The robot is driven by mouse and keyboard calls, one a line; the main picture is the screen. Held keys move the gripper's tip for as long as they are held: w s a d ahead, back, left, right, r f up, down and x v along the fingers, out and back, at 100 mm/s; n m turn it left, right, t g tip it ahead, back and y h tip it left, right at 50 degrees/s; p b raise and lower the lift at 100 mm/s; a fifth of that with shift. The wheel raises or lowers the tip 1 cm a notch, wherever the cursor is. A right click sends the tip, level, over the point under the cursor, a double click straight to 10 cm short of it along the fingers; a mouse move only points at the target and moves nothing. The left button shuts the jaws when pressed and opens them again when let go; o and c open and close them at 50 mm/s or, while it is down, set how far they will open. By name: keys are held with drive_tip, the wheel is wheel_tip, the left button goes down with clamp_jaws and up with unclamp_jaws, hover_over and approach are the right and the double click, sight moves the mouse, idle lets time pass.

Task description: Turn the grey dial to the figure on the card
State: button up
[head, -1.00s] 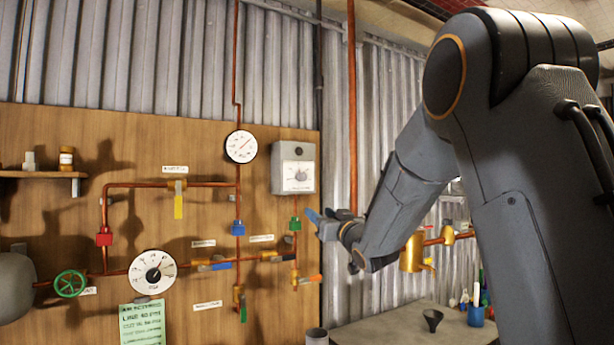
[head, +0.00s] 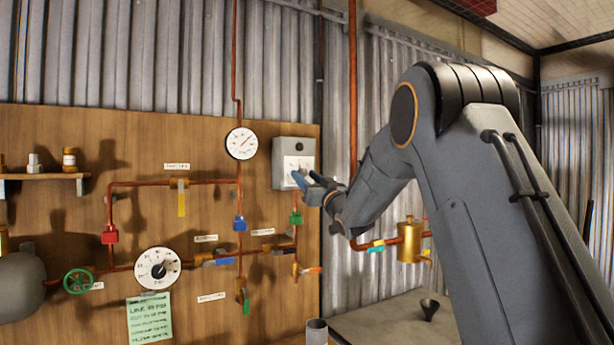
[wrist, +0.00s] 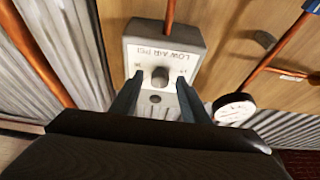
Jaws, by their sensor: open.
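The grey box (head: 293,150) with a white face is fixed at the right edge of the wooden board. My gripper (head: 308,178) is in front of the box's lower part. In the wrist view my open gripper (wrist: 155,90) has one finger on each side of the dial, with gaps. I cannot tell the dial's setting. The green card (head: 149,318) hangs low on the board; its handwriting is too small to read surely.
Copper pipes with coloured valve handles cross the board below and left of the box. A round white gauge (head: 241,143) is just left of it.

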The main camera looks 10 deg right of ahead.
drive_tip(key=c, duration=1.1)
drive_tip(key=shift+o, duration=0.2)
